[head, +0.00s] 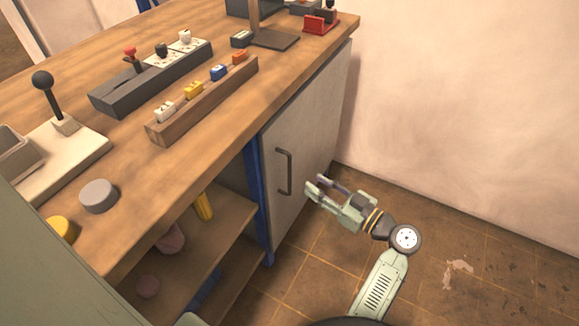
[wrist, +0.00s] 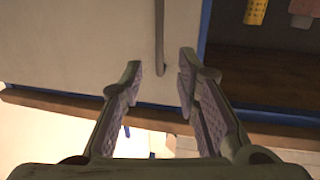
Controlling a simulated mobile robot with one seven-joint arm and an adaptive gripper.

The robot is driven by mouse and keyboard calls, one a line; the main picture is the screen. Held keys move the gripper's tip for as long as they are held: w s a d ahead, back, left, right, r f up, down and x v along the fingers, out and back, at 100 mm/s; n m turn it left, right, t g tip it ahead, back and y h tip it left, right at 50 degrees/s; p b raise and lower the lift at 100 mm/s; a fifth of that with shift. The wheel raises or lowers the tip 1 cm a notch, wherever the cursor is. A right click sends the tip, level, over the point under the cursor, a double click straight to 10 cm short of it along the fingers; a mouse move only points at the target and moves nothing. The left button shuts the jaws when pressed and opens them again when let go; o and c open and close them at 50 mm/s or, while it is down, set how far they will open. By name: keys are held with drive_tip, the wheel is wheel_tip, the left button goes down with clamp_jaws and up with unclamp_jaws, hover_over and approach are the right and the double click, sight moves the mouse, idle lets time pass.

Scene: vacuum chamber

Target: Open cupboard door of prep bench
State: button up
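The prep bench (head: 120,200) has a pale grey cupboard door (head: 310,120) at its right end, and the door looks shut. A dark, upright bar handle (head: 284,172) is on the door near its left edge. My gripper (head: 316,187) is open and empty, to the right of the handle and apart from it, with its fingers pointing toward the door. In the wrist view, the handle (wrist: 159,35) shows in line with the gap between the open fingers (wrist: 161,72). No contact with the handle shows.
Open shelves (head: 225,225) with several objects lie left of the door, past a blue post (head: 257,195). A wooden rack (head: 203,102) of coloured pieces stands on the benchtop. A bare wall (head: 460,110) rises on the right. The tiled floor (head: 320,250) before the door looks clear.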

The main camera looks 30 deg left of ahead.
drive_tip(key=w+a+p, duration=0.1)
drive_tip(key=a+p, duration=0.1)
drive_tip(key=a, duration=0.8)
drive_tip(key=shift+w+a+p, duration=0.15)
drive_tip(key=shift+w+p, duration=0.1)
drive_tip(key=shift+p, duration=0.1)
clamp_jaws()
idle(0.3)
